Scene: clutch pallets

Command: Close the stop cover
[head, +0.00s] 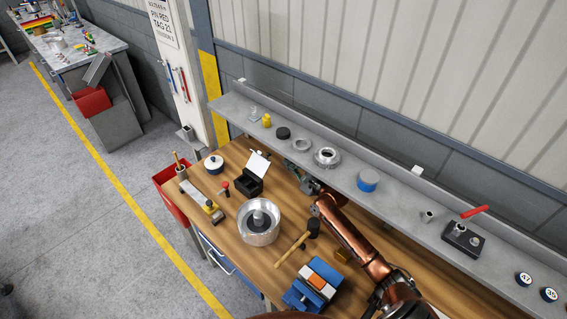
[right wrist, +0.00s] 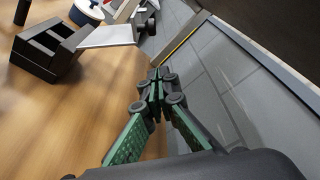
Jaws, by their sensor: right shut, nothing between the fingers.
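A black box (head: 249,187) stands on the wooden bench, with a pale flat cover (head: 259,164) standing open and tilted at its back edge. In the right wrist view the box (right wrist: 42,52) is at upper left, and the cover (right wrist: 108,36) sticks out from it to the right. My right gripper (head: 288,166) is to the right of the cover, beside the shelf edge. In the wrist view its green fingers (right wrist: 157,78) are shut with nothing between them, apart from the cover. My left gripper is not in view.
A long grey shelf (head: 400,196) with small parts runs along the wall behind my right arm.

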